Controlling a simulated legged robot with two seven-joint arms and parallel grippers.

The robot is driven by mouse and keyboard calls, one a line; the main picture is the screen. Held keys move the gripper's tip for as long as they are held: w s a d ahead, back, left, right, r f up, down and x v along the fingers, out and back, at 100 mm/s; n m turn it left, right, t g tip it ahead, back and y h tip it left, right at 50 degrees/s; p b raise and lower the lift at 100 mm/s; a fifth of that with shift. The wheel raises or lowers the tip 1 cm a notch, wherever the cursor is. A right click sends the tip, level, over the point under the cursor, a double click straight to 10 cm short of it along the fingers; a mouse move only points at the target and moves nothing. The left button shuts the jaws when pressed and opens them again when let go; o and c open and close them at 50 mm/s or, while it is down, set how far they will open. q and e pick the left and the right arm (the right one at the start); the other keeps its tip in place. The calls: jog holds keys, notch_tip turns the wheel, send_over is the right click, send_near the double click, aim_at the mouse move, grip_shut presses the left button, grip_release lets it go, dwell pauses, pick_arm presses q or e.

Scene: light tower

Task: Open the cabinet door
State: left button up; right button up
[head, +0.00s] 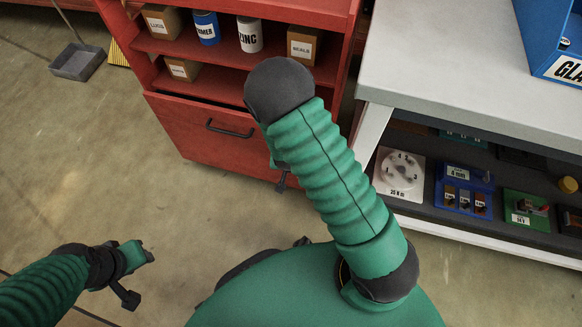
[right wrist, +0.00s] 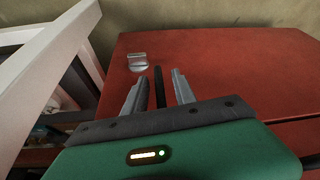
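The red cabinet (head: 185,130) stands at the upper middle in the head view. Its lower front panel carries a black handle (head: 230,129) and looks closed. In the right wrist view, my right gripper (right wrist: 154,78) faces a red surface (right wrist: 225,70) with its two grey fingers apart. A thin dark bar (right wrist: 159,86) lies between them with gaps on both sides; I cannot tell if it is a handle. In the head view my right arm hides most of this gripper. My left gripper (head: 148,253) is at the lower left, away from the cabinet; its finger opening is unclear.
Boxes and cans (head: 249,35) stand on the cabinet's open shelves. A white workbench (head: 445,60) stands close to the cabinet's right; its frame (right wrist: 50,60) shows at left in the right wrist view. A small silver bracket (right wrist: 137,62) is on the red surface. Left floor is mostly clear.

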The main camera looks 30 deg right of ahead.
grip_shut()
dwell(1.4)
